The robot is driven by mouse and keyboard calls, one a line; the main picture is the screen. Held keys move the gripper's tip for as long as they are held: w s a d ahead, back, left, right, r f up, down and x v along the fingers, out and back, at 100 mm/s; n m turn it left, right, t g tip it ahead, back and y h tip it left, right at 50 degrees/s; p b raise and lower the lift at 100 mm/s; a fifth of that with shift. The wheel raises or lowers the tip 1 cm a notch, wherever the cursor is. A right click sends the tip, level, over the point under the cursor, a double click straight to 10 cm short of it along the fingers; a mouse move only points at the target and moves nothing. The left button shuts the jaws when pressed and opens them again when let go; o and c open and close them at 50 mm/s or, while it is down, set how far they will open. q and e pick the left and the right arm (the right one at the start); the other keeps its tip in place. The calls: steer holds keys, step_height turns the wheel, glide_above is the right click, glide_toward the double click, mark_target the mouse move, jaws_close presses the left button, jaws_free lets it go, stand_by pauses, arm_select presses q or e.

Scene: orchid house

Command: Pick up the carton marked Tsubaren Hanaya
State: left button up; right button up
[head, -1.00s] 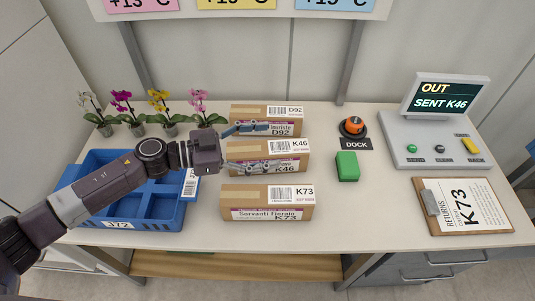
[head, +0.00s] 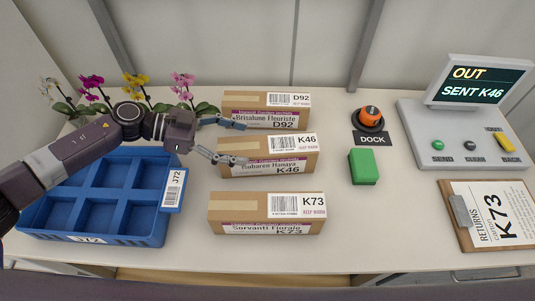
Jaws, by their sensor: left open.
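The carton marked K46 (head: 290,146) is the middle one of three brown cartons on the bench. Its label reads roughly "Tsubaren Hanaya"; the start of the name is hard to read. My left gripper (head: 246,143) is open and empty, coming in from the left. Its upper finger overlaps the left of the D92 carton (head: 290,101) in the picture, and its lower finger overlaps the left part of the K46 carton. I cannot tell whether either finger touches. My right gripper is not in view.
A blue divided crate (head: 150,238) marked J72 stands at left, below my arm. Potted orchids (head: 91,90) line the back left. Right of the cartons are a green block (head: 362,167), an orange dock button (head: 370,116), a console reading SENT K46 (head: 475,85) and a clipboard (head: 496,213).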

mark_target(257, 145)
arm_select(q)
steer(key=shift+w+f, duration=0.3)
steer(key=shift+f, duration=0.25)
steer(key=shift+w+d, duration=0.1)
steer(key=shift+d, duration=0.05)
steer(key=shift+d+f, duration=0.15)
steer(key=shift+d, duration=0.2)
steer(key=p+x, duration=0.1)
steer(key=x, duration=0.5)
steer(key=shift+d, duration=0.45)
steer(key=c, duration=1.6)
steer(key=shift+c, duration=0.2)
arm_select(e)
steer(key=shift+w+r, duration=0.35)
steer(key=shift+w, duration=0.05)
